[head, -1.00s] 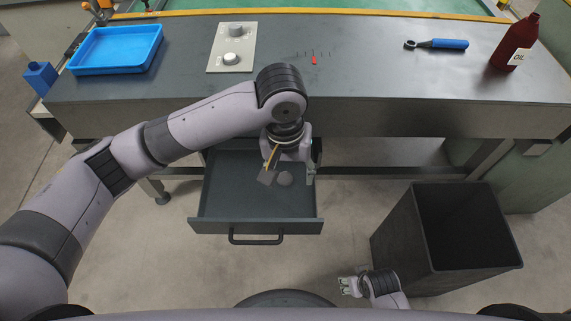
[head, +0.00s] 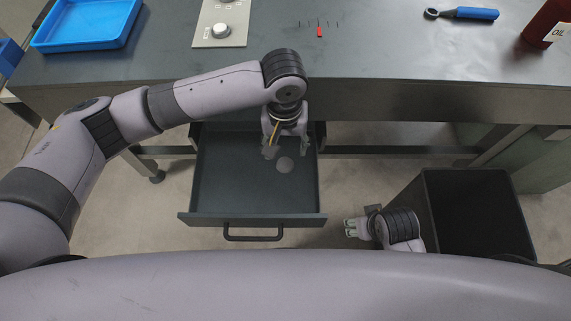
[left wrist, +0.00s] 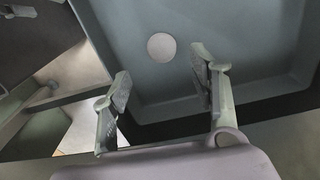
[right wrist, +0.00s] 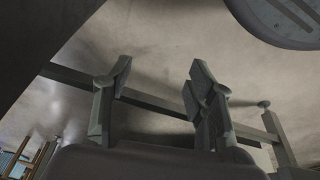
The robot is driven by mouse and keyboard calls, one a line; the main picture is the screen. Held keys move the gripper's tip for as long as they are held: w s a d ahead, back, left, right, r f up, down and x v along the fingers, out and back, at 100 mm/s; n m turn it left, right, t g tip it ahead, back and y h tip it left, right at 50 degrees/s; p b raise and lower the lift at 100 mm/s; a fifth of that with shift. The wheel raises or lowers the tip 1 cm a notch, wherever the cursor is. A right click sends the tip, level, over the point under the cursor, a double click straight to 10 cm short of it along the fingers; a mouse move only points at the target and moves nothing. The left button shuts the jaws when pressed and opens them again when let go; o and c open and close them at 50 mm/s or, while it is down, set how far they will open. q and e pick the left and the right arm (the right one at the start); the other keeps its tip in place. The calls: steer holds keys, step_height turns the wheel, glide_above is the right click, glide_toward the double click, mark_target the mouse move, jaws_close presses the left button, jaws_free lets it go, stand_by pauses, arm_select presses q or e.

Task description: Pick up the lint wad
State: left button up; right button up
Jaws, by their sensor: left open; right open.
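The lint wad (head: 285,164) is a small round grey piece on the floor of the open drawer (head: 225,190). It also shows as a pale disc in the left wrist view (left wrist: 161,47). My left gripper (head: 287,150) is open and empty, pointing down over the drawer just beyond the wad. In the left wrist view its fingers (left wrist: 160,92) are spread, and the wad lies past the fingertips, apart from them. My right gripper (head: 350,229) is open and empty, low beside the bin; its spread fingers show in the right wrist view (right wrist: 157,72).
A dark open bin (head: 428,205) stands at the right. The workbench (head: 380,72) above the drawer carries a blue tray (head: 90,42), a control panel (head: 218,38), a blue-handled tool (head: 470,14) and a red oil bottle (head: 545,28). The drawer's front and centre are clear.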

mark_target(285, 162)
arm_select(q)
steer(key=shift+f+b, duration=0.4)
steer(key=shift+f, duration=1.35)
steer(key=shift+f+b, duration=0.85)
steer(key=shift+f, duration=1.35)
arm_select(e)
steer(key=v, duration=0.8)
steer(key=shift+w+r+t, duration=0.2)
steer(key=shift+r+t, duration=0.1)
steer(key=shift+r, duration=0.15)
arm_select(q)
steer(key=shift+c, duration=0.6)
arm_select(e)
steer(key=shift+d, duration=0.15)
arm_select(q)
steer(key=c, duration=0.7)
